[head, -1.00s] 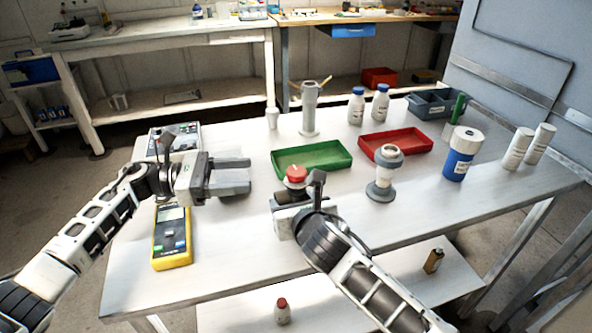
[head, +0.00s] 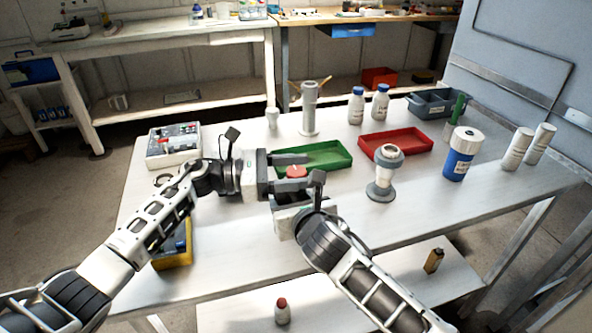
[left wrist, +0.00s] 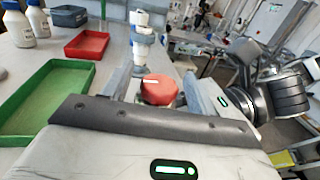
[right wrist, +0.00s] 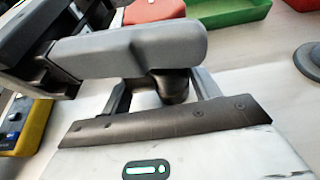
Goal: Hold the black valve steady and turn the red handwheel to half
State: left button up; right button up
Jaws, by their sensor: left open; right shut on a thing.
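The red handwheel (head: 294,171) shows a pale mark on its top in the left wrist view (left wrist: 158,90). My left gripper (head: 306,172) is open, with its fingers on either side of the handwheel; I cannot tell whether they touch it. My right gripper (right wrist: 164,92) is shut on the black valve (right wrist: 172,86), just below the handwheel. In the head view my right gripper (head: 288,203) and arm hide most of the valve. A grey left finger crosses the right wrist view above the valve.
A green tray (head: 338,161) lies close behind the left gripper. A grey-and-white flanged piece (head: 381,190) stands to the right. A yellow meter (head: 178,260) lies partly under my left arm.

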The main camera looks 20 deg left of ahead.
pick_arm(q)
jog(key=c, duration=1)
jog(key=shift+m+g, duration=0.4)
jog(key=shift+g, duration=0.2)
jog(key=shift+w+f+m+g+h, duration=0.1)
jog(key=shift+m+g+h, duration=0.25)
jog(key=shift+m+g, duration=1.15)
jog(key=shift+m+g+h, duration=0.35)
jog(key=shift+m+g, duration=0.55)
jog(key=shift+g, duration=1.1)
jog(key=shift+m+g, duration=0.3)
jog(key=shift+g, duration=0.5)
jog(key=o, duration=1)
jog(key=shift+r, duration=0.2)
